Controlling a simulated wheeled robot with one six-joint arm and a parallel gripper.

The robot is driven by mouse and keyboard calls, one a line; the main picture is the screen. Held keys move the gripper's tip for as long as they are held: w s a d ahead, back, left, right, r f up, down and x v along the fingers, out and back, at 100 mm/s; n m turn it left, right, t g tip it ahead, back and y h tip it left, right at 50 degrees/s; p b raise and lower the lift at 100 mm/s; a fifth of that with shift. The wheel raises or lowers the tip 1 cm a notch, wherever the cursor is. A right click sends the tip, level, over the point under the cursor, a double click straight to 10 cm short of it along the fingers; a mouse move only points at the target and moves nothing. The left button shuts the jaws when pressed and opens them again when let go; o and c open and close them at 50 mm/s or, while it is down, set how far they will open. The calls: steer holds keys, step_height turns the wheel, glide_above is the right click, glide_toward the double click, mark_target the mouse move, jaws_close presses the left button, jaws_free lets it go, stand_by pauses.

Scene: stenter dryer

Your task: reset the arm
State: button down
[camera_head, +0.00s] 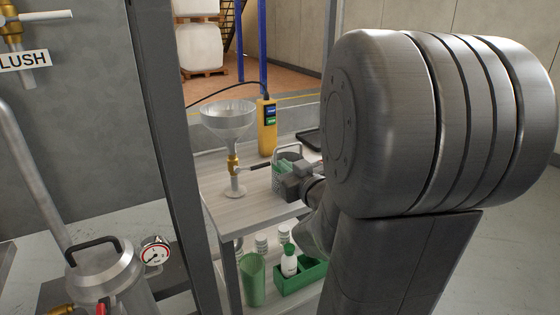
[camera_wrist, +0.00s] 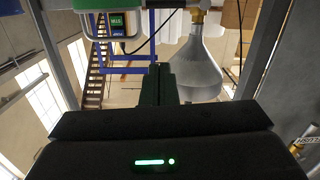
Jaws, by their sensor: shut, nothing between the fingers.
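My arm fills the right of the head view, its large grey joint in front and its far end reaching left over the grey table (camera_head: 262,205). My gripper (camera_wrist: 158,72) shows in the wrist view with its dark fingers together and nothing between them. In the head view its dark body (camera_head: 293,188) is above the table, partly hidden by my arm. The metal funnel (camera_head: 229,120) with a brass valve stands on the table to its left. The funnel also shows upside down in the wrist view (camera_wrist: 196,72), behind and right of the fingers.
A yellow handheld device (camera_head: 266,128) stands behind the funnel. A green crate (camera_head: 300,277) with a bottle and a green beaker (camera_head: 252,280) are lower down. A grey post (camera_head: 180,150) and a gauge (camera_head: 155,252) are left.

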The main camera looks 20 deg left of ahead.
steer(key=shift+s+d, duration=0.15)
steer(key=shift+d, duration=0.05)
steer(key=w+a+f+b, duration=0.1)
steer(key=w+a+f, duration=0.3)
steer(key=w+a, duration=0.3)
steer(key=shift+a+f+b, duration=0.2)
steer(key=shift+a+b, duration=0.2)
steer(key=shift+a, duration=0.2)
steer(key=shift+w+r, duration=0.1)
